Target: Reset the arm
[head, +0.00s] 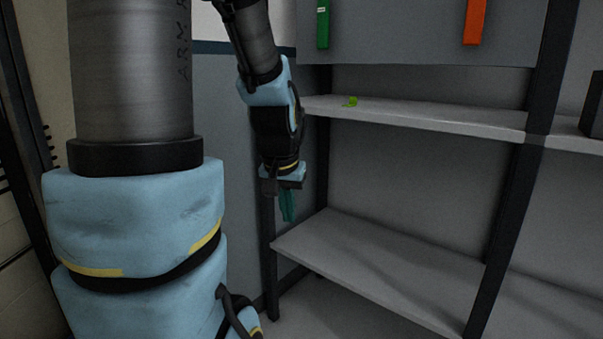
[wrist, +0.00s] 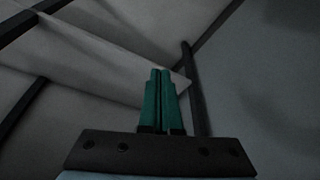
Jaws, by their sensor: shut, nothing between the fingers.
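My gripper (head: 288,206) hangs at the end of my arm, in front of the left post of a shelf rack, and points down in the head view. Its teal fingers lie side by side and are shut with nothing between them, as the wrist view (wrist: 160,72) shows. My arm comes down from the top of the head view and is bent at the wrist. The gripper is apart from the shelves.
A green item (head: 323,22) and an orange item (head: 474,20) are above. A dark box (head: 592,105) is at the right edge.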

